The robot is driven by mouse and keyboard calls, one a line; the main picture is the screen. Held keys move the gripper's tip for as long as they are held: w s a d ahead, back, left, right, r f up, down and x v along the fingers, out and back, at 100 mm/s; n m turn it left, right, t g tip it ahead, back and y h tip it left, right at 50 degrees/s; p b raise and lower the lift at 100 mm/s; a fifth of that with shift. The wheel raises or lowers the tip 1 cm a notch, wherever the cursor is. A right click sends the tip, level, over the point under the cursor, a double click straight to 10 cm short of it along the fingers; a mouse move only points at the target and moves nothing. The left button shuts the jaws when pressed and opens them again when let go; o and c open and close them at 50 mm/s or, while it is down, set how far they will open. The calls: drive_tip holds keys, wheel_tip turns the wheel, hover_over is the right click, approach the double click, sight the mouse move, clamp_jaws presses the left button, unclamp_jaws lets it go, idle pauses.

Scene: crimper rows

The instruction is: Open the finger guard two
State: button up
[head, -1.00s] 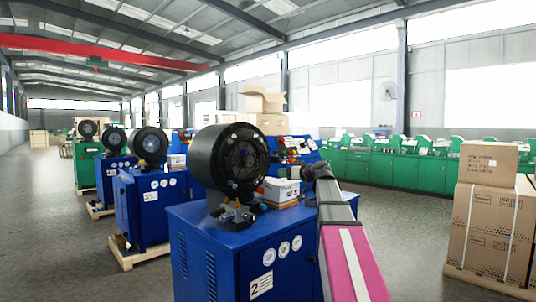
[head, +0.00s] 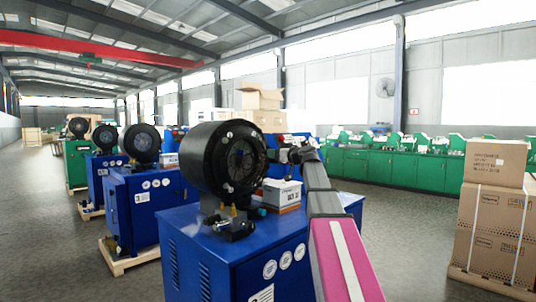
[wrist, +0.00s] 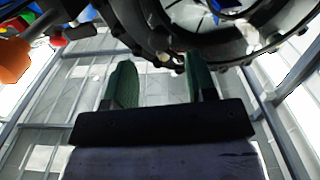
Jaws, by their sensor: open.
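The nearest blue crimper (head: 200,240) carries a large black round head. Its front has a dark round face, where the finger guard (head: 243,160) appears to sit closed over the opening; the guard's own outline is hard to make out. My gripper (head: 277,155) is just right of this face, and the head view does not show whether it touches. In the wrist view my gripper (wrist: 160,80) has its two green fingers apart with nothing between them. The dark ring of the crimper head (wrist: 225,45) fills the top right there, close to the right fingertip.
A small white box (head: 282,192) stands on the crimper's top, below my gripper. More blue crimpers (head: 143,195) stand in a row behind to the left. Stacked cartons (head: 492,215) stand at the right. Open floor lies between them and the green benches (head: 375,165).

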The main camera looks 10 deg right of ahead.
drive_tip(key=shift+x, duration=2.5)
clamp_jaws()
